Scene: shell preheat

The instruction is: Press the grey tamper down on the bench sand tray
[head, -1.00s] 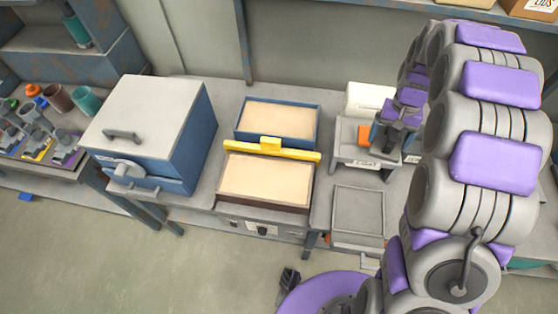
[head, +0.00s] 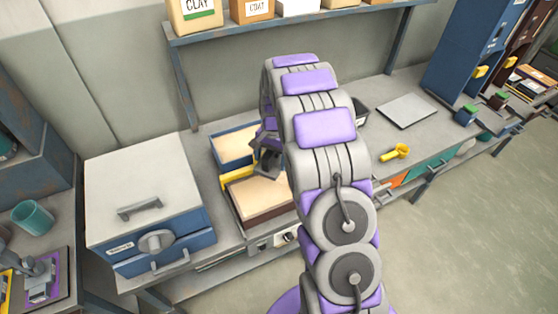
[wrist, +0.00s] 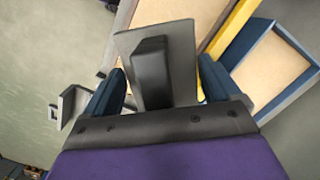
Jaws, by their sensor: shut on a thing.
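My gripper (wrist: 160,88) is shut on the dark upright handle of the grey tamper (wrist: 182,45), with a blue finger on each side in the wrist view. The tamper's flat grey plate lies beyond the fingers. The tray also shows in the wrist view (wrist: 178,10), partly behind the plate. I cannot tell whether the plate touches the sand. My arm hides the tray's right end in the head view.
A blue-walled sand tray (head: 232,161) lies behind the front one, with a yellow bar (wrist: 233,25) between them. A blue and grey lidded box (head: 145,190) stands left. A shelf (head: 290,23) with boxes hangs above. A yellow scoop (head: 396,153) lies on the right bench.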

